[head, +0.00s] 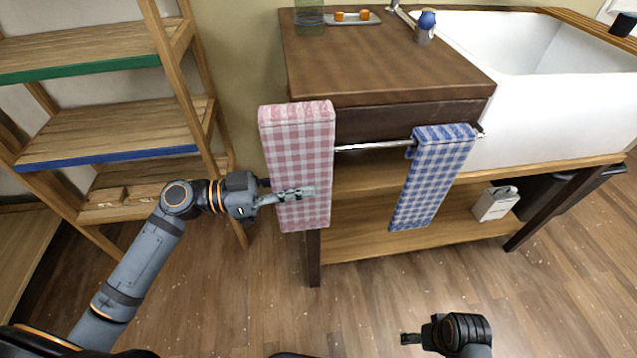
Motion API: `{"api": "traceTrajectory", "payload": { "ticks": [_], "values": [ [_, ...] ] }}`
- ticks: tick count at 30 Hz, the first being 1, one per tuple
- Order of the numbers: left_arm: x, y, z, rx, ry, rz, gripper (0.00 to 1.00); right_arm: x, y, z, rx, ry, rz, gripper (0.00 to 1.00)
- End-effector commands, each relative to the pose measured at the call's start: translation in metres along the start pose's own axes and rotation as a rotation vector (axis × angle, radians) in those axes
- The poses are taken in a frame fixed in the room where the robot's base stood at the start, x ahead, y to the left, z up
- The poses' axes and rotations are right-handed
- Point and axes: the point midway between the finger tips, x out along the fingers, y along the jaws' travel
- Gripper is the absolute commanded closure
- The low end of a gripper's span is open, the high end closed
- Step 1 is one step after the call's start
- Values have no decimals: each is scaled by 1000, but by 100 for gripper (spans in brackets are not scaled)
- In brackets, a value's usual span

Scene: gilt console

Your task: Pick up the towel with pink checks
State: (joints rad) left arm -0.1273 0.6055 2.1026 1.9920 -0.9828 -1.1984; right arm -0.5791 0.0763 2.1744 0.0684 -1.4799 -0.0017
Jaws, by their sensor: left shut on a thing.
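The towel with pink checks (298,140) hangs at the left end of the metal rail on the front of the wooden counter. My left gripper (296,194) reaches in from the left and is shut on the lower part of this towel. The towel hangs nearly straight down, and its top edge stands above the rail, hiding the rail's left end. My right gripper (412,339) is low at the bottom of the head view, away from the towels. Its fingers are small here, and I cannot tell whether they are open.
A towel with blue checks (432,180) hangs on the rail (372,146) to the right. A wooden shelf rack (115,130) stands at left, close to my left arm. The counter (385,60) has a white sink (545,100). A white box (495,204) sits on the lower shelf. The floor in front is clear.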

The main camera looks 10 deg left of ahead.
Motion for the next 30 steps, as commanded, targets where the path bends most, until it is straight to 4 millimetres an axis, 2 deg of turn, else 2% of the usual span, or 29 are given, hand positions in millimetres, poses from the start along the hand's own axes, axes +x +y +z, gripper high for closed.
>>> {"api": "traceTrajectory", "payload": {
  "ticks": [5, 9, 18, 24, 30],
  "values": [
    [-24, 0, 0, -3, -10, 0, 100, 17, 4, -1, 4, 1, 8, 18],
    [-41, 0, -2, -4, -9, 2, 100, 47, 11, 2, 11, 3, 21, 18],
    [-62, 0, -2, -3, -5, 0, 100, 97, 24, 16, 17, 11, 43, 18],
    [-70, 0, -1, -2, -2, 0, 100, 116, 29, 25, 17, 17, 53, 18],
    [-72, 0, 0, -1, -1, -1, 100, 122, 30, 28, 17, 20, 55, 18]
  ]
}}
